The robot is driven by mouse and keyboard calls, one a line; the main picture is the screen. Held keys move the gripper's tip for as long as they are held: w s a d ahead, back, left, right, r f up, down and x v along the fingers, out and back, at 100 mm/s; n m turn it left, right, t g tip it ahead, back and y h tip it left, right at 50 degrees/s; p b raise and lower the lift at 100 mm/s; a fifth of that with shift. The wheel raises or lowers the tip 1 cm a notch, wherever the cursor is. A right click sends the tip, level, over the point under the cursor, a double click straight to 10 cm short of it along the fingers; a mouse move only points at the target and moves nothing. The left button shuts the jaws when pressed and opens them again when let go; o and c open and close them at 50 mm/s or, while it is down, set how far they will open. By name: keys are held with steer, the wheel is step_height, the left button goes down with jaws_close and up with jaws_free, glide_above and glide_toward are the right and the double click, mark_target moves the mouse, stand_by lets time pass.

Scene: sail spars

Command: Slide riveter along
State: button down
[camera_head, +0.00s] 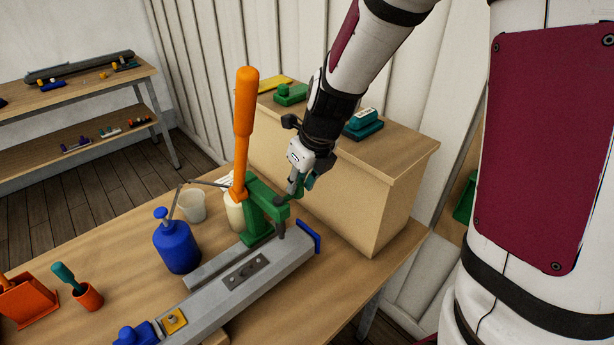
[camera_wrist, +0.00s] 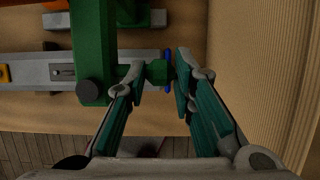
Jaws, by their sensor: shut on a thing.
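The riveter (camera_head: 258,222) has a green upright body and a long raised orange lever. It stands upright over the grey rail (camera_head: 222,300) near the rail's far end. In the wrist view the riveter's green body (camera_wrist: 92,45) spans the rail, with a dark round knob at its near end. My gripper (camera_head: 296,188) is at the right side of the riveter. In the wrist view my gripper (camera_wrist: 159,76) has its teal fingers on either side of a short green stub that sticks out from the riveter, and it is shut on that stub.
A blue stop (camera_head: 310,237) closes the rail's far end. A blue pump bottle (camera_head: 176,247), a pale cup (camera_head: 191,205) and orange holders (camera_head: 88,296) stand left of the rail. A wooden cabinet (camera_head: 340,190) stands close behind my gripper.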

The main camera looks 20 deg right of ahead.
mark_target(274, 200)
steer(key=shift+s+a+f+p, duration=0.1)
steer(key=shift+s+a+p, duration=0.45)
steer(key=shift+a, duration=0.5)
steer(key=shift+s+a+p, duration=0.4)
steer(key=shift+a+p, duration=0.3)
steer(key=shift+a, duration=0.35)
steer(key=shift+s+a+f+p, duration=0.1)
steer(key=shift+s+a+p, duration=0.45)
steer(key=shift+a, duration=0.5)
steer(key=c, duration=1.3)
jaws_free()
steer(key=shift+w, duration=0.2)
steer(key=shift+r, duration=0.1)
